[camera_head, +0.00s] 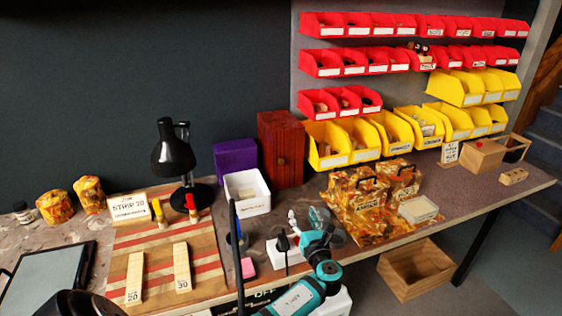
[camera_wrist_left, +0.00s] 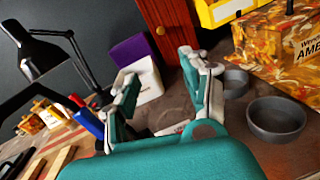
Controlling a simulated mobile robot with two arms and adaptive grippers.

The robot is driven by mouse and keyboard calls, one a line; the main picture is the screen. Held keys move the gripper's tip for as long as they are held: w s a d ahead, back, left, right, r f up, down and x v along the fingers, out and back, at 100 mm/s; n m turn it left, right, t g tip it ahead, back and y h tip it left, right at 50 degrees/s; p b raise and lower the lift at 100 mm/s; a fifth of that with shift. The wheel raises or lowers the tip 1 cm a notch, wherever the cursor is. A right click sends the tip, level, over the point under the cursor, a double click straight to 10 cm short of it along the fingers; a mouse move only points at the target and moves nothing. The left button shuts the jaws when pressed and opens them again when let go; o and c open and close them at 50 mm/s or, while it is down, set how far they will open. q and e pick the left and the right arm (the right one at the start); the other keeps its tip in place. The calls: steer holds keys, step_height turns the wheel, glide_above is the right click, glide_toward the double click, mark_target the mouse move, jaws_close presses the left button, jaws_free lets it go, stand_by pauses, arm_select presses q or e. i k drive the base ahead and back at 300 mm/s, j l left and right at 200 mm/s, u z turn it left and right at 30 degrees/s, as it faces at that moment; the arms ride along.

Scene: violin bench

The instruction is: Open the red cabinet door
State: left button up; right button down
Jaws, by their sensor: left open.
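The red cabinet (camera_head: 281,150) stands upright at the back of the bench, against the dark wall. Its door looks shut, with a small round knob on the front. In the left wrist view the cabinet (camera_wrist_left: 178,22) is at the top, cut off by the frame, and its knob (camera_wrist_left: 160,31) shows. My left gripper (camera_head: 305,216) is open and empty, in front of the cabinet and apart from it. In the left wrist view its two fingers (camera_wrist_left: 160,72) are spread, pointing toward the cabinet's lower front. My right gripper is not in view.
A purple box (camera_head: 234,158) and a white bin (camera_head: 247,192) stand left of the cabinet. A black lamp (camera_head: 173,150) is further left. Yellow bins (camera_head: 328,145) and patterned boxes (camera_head: 357,195) are to the right. Grey bowls (camera_wrist_left: 276,120) sit right of my left gripper.

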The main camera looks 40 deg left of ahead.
mark_target(287, 145)
steer(key=i+j, duration=0.15)
steer(key=j, duration=0.25)
steer(key=i+j, duration=0.15)
steer(key=j, duration=0.25)
steer(key=i+j, duration=0.15)
steer(key=j, duration=0.25)
steer(key=i+j, duration=0.15)
steer(key=j, duration=0.25)
